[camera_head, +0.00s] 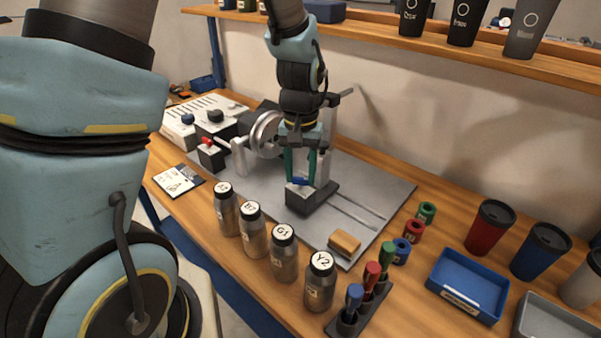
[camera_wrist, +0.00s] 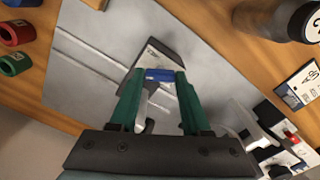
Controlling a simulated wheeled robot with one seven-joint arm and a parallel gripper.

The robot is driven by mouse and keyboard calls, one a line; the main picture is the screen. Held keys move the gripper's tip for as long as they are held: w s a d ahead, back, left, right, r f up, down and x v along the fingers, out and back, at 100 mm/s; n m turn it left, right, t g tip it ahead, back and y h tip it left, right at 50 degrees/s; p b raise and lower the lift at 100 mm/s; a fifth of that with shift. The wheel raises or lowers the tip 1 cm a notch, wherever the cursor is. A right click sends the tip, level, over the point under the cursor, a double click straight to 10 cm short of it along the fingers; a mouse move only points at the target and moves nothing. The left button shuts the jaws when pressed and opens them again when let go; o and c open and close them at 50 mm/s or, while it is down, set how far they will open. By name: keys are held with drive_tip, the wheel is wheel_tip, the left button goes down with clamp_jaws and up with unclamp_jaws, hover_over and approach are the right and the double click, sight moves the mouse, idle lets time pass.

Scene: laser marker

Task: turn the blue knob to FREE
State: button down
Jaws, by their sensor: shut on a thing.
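The blue knob (camera_head: 300,181) is a small bar on top of a grey block with a dark base (camera_head: 312,204), which sits on the metal plate. My gripper (camera_head: 301,178) points down at it with green fingers. In the wrist view my gripper (camera_wrist: 161,76) has one fingertip at each end of the blue knob (camera_wrist: 160,74), shut on it. The knob lies across the gap between the fingers. Any FREE marking is hidden or too small to read.
Several steel bottles (camera_head: 255,232) stand along the plate's front edge. A handwheel (camera_head: 266,134) stands behind left of the gripper. A wooden block (camera_head: 344,243) lies on the plate at the front right. A marker rack (camera_head: 362,306) and a blue tray (camera_head: 467,286) are further right.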

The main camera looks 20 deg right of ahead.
sight(300, 178)
drive_tip(key=m, duration=0.5)
drive_tip(key=shift+m, duration=0.4)
drive_tip(key=shift+p, duration=0.3)
drive_tip(key=shift+c, duration=1.8)
unclamp_jaws()
drive_tip(key=shift+r, duration=0.15)
wheel_tip(300, 178, up, 10)
drive_tip(key=b, duration=0.1)
drive_tip(key=shift+r+b, duration=0.25)
drive_tip(key=shift+b, duration=0.1)
